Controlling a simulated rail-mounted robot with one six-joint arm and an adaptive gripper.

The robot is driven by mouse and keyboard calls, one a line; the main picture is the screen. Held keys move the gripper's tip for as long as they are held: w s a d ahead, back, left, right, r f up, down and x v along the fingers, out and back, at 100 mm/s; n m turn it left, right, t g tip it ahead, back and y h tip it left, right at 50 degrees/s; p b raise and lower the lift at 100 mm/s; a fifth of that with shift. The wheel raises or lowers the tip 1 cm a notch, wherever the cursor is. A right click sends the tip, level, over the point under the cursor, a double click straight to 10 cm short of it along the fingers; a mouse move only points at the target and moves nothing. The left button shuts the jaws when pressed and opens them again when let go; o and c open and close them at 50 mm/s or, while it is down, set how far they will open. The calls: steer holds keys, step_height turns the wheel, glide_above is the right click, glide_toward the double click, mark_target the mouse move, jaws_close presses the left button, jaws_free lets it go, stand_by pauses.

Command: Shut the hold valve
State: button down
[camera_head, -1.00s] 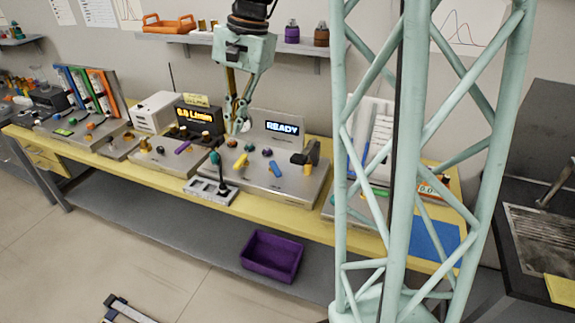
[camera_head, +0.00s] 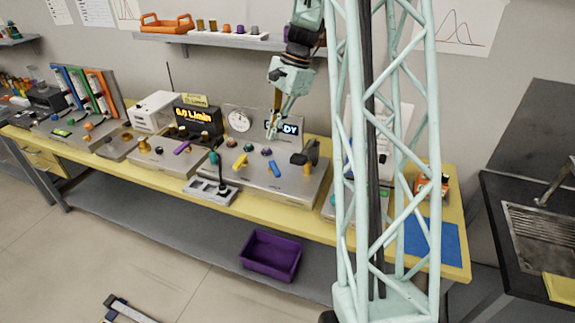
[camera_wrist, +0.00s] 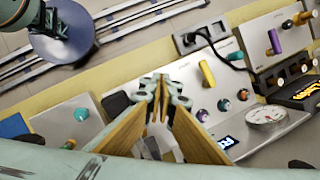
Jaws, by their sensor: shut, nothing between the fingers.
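I cannot read which control is the hold valve. The grey panel (camera_head: 300,190) carries a yellow lever (camera_head: 240,161) and a blue lever (camera_head: 274,169). A purple lever (camera_head: 182,147) sits on the unit to its left. The yellow lever (camera_wrist: 208,73) and the purple lever (camera_wrist: 274,41) also show in the wrist view, where the blue one is not visible. My gripper (camera_head: 270,135) is shut and empty, pointing down in front of the READY display, which it partly covers. In the wrist view my gripper (camera_wrist: 160,88) hides part of the panel.
Small knobs (camera_wrist: 223,104) stand behind the levers. A black block (camera_head: 304,158) stands at the panel's right and a round gauge (camera_head: 238,121) behind. A cabled socket strip (camera_head: 210,189) lies at the front. A purple bin (camera_head: 270,254) sits below.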

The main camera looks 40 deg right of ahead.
mark_target(275, 171)
steer(key=d+f+m, duration=0.3)
steer(key=d+f, duration=0.6)
steer(key=d, duration=0.1)
steer(key=shift+s+m+y, duration=0.25)
steer(key=shift+m+y, duration=0.05)
steer(key=shift+a+f, duration=0.15)
steer(key=shift+f, duration=0.05)
steer(key=shift+b+x, duration=0.4)
steer(key=shift+x, duration=4.45)
steer(key=shift+w, duration=0.1)
